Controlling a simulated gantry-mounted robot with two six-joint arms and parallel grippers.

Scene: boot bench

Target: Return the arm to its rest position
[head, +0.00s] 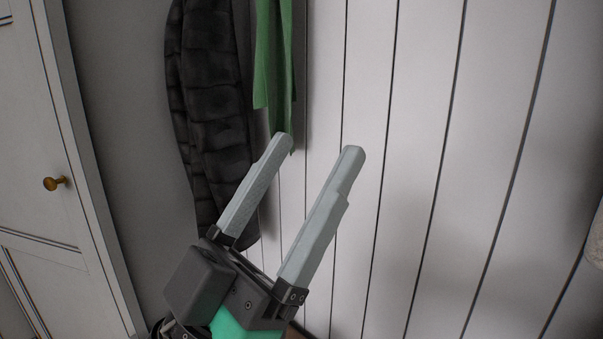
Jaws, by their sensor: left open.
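My left gripper (315,147) is at the lower middle of the head view, pointing up and to the right. Its two pale grey fingers are apart with nothing between them. The wall shows through the gap. The tip of its left finger overlaps the lower end of a hanging green cloth (273,65) in the picture; I cannot tell whether they touch. My right gripper is not in view.
A dark quilted jacket (207,110) hangs beside the green cloth, behind the gripper. A white door (35,130) with a brass knob (54,184) is at the left. White panelled wall (450,150) fills the right and looks bare. Something pale (596,240) shows at the right edge.

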